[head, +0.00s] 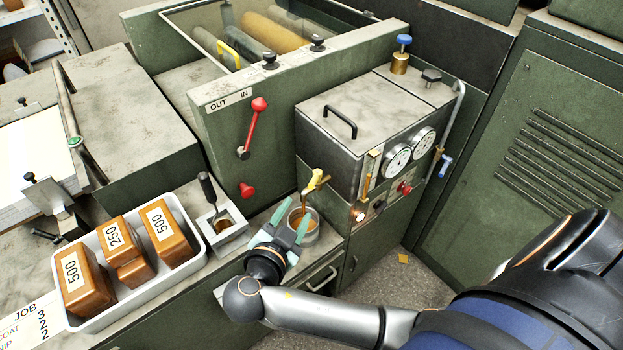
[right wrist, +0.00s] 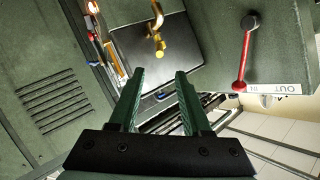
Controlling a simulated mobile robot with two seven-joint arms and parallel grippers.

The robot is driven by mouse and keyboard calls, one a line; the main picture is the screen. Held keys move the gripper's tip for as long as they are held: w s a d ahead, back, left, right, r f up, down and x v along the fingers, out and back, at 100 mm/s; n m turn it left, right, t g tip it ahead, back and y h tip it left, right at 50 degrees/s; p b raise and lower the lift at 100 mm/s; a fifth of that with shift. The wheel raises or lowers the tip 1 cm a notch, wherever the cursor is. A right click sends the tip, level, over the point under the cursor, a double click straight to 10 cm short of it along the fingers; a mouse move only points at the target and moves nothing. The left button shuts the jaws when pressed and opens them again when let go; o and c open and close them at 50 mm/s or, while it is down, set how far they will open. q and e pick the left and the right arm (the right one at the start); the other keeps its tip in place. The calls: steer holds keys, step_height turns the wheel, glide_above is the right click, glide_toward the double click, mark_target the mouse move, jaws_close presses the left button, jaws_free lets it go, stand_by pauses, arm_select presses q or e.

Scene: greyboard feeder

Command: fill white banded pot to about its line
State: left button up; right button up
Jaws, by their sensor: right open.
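A pale grey-white pot (head: 309,238) stands beneath the yellow tap (head: 313,181) at the front of the grey machine box. Amber-brown liquid shows inside the pot, and an amber streak runs between the tap and its mouth. The pot's band and line cannot be made out. My right gripper (head: 284,229) is open, its teal fingers at the pot's near left side and partly covering it; contact cannot be told. In the right wrist view, the open fingers (right wrist: 158,100) have nothing between them, and the tap (right wrist: 158,38) shows beyond. My left gripper is not in view.
A white tray (head: 197,259) holds brown blocks marked 500 and 250. Beside it, a small square holder (head: 231,236) contains amber stuff and a dark-handled tool. A red lever (head: 256,122) stands on the green panel, left of the gauges (head: 397,161). Floor shows at lower right.

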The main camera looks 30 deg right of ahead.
mark_target(310, 189)
steer(key=shift+m, duration=0.3)
steer(key=p+x, duration=0.1)
steer(key=x, duration=1.1)
steer(key=shift+w+d+f, duration=0.1)
steer(key=shift+d, duration=0.1)
jaws_close()
